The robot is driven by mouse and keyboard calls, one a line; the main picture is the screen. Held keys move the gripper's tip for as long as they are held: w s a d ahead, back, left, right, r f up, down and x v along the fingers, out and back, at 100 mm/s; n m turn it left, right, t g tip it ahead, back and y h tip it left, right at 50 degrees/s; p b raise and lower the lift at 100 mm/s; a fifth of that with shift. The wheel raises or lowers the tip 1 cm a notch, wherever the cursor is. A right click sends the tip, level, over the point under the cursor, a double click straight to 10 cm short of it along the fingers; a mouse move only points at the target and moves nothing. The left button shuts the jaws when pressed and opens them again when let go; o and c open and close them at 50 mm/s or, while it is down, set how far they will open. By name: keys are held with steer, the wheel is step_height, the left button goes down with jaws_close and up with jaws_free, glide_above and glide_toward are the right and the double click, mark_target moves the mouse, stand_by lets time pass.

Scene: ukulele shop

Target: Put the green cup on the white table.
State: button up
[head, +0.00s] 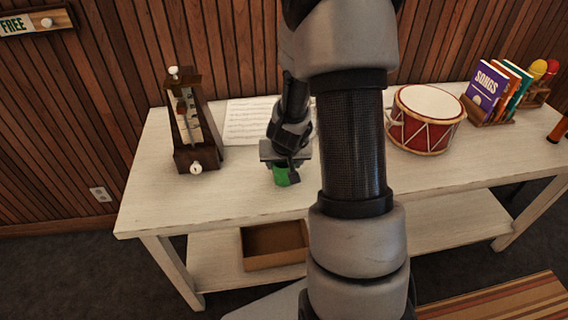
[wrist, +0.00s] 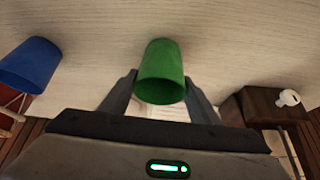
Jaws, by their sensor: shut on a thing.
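The green cup (head: 281,175) is between the fingers of my gripper (head: 285,162), over the front left part of the white table (head: 240,194). In the wrist view the green cup (wrist: 161,72) sits between the two fingers, and my gripper (wrist: 160,88) is shut on it. I cannot tell whether the cup's base touches the tabletop or hangs just above it.
A metronome (head: 190,130) stands left of my gripper, with a music sheet (head: 248,122) behind. A drum (head: 426,118) and a book rack (head: 490,118) stand at right. A blue cup (wrist: 30,65) shows in the wrist view. A box (head: 272,243) is on the lower shelf.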

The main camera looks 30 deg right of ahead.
steer(key=shift+f, duration=0.15)
steer(key=o, duration=1)
